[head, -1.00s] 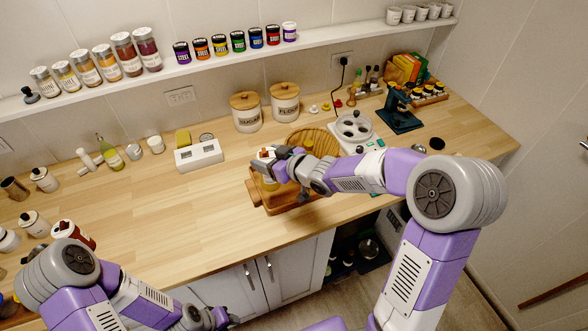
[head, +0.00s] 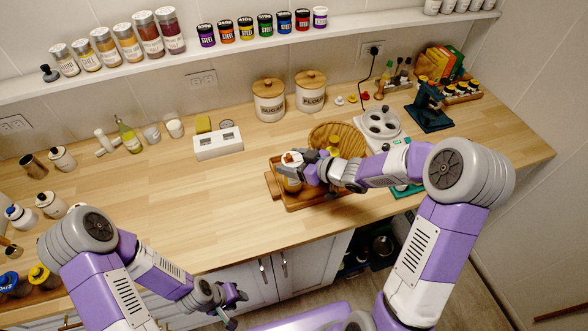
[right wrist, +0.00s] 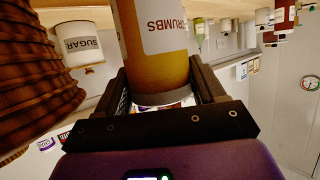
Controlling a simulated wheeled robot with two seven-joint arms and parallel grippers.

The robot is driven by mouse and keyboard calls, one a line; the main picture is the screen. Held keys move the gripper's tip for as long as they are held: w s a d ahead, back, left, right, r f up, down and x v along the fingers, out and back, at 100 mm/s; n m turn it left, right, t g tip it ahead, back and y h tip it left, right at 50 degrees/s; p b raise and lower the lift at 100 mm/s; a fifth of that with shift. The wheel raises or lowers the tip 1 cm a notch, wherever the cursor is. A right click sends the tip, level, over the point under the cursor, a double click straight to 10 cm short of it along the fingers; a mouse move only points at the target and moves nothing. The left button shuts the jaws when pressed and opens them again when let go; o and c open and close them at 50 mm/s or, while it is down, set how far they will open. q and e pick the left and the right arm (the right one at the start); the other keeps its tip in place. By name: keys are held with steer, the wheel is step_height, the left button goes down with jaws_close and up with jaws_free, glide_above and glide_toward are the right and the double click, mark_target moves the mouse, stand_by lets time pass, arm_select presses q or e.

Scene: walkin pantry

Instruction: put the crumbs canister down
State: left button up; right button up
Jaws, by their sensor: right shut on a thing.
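The crumbs canister (head: 292,185) has an amber body and a white top with a small brown knob. In the right wrist view its body (right wrist: 155,55) carries a CRUMBS label and sits between the two fingers. My right gripper (head: 297,168) is shut on it at the wooden tray (head: 308,203) on the counter. Whether the canister's base touches the tray is hidden. My left gripper (head: 234,306) is empty, fingers apart, in front of the counter's lower cabinets.
A wicker basket (head: 350,139) stands right behind the tray. SUGAR (head: 269,104) and FLOUR (head: 310,95) canisters stand at the wall. A white appliance (head: 381,128) is to the right. A white box (head: 218,144) stands left of them.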

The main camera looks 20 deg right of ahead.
steer(key=shift+f, duration=1.35)
steer(key=shift+f+b, duration=0.2)
steer(key=shift+b, duration=0.2)
steer(key=o, duration=1.2)
steer(key=shift+r, duration=0.1)
steer(key=shift+r+p, duration=0.25)
steer(key=shift+p, duration=0.05)
steer(key=p+v, duration=0.2)
steer(key=v, duration=1)
steer(key=shift+f, duration=0.1)
